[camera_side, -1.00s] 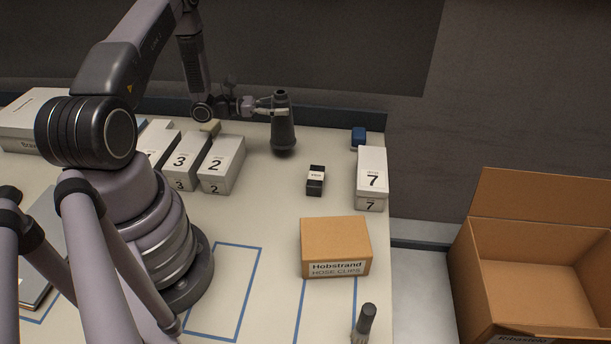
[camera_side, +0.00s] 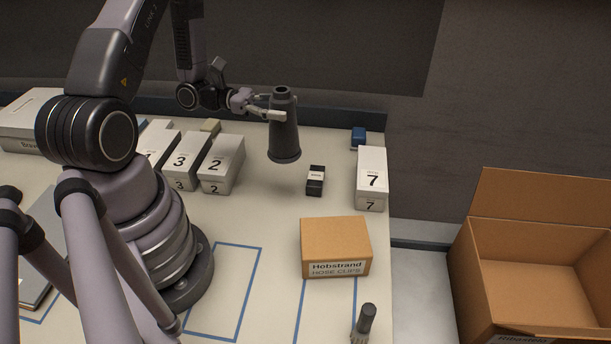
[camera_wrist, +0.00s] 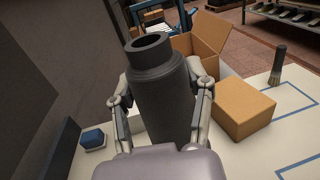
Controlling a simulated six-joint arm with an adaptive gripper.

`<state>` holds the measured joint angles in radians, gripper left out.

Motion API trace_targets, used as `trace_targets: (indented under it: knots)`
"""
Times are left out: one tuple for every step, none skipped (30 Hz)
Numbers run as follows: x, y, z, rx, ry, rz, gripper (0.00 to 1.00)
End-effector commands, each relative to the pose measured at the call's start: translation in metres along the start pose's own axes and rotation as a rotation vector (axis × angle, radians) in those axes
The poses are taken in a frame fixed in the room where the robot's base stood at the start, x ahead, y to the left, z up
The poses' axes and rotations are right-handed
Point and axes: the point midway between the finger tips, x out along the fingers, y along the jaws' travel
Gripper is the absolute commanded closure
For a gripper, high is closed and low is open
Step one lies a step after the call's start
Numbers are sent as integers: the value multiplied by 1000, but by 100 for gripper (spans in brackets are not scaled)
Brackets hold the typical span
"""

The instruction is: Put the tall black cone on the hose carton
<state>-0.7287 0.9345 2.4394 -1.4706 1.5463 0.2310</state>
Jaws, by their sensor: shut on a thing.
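The tall black cone (camera_side: 283,130) is upright at the back of the table, held in my gripper (camera_side: 272,113). The fingers are shut on its upper part from the left in the side view. Its base appears lifted off the table. In the wrist view the cone (camera_wrist: 160,95) fills the middle, its open top ring facing up, between the two fingers (camera_wrist: 160,106). The hose carton (camera_side: 335,242) is a closed brown box labelled "Hobstrand HOSE CLIPS", at the front right of the table. It also shows right of the cone in the wrist view (camera_wrist: 242,106).
A small black box (camera_side: 316,180) and white box 7 (camera_side: 371,180) stand between the cone and the table's right edge. A blue block (camera_side: 358,137) is behind. An open carton (camera_side: 535,265) is at right.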

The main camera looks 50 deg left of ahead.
Motion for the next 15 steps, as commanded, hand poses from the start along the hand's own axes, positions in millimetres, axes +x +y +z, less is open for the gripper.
trace_targets:
  knots:
    - [24,-12,2,5,-1,-88,89]
    - [35,-18,4,4,-1,-131,89]
    - [50,-28,5,5,-1,-190,89]
    - [62,-36,6,4,-2,-234,89]
    - [72,-44,7,3,-2,-275,89]
    - [84,-55,8,4,-2,-329,89]
    - [93,-63,9,4,-2,-367,89]
    - [101,-71,10,4,-2,-403,89]
    - [111,-82,12,4,-2,-447,89]
    - [117,-89,12,4,-3,-476,89]
    - [122,-96,13,3,-3,-504,89]
    - [129,-104,14,2,-3,-536,89]
    - [133,-109,15,2,-3,-556,89]
    - [136,-114,15,2,-3,-574,89]
    - [139,-119,16,2,-3,-593,89]
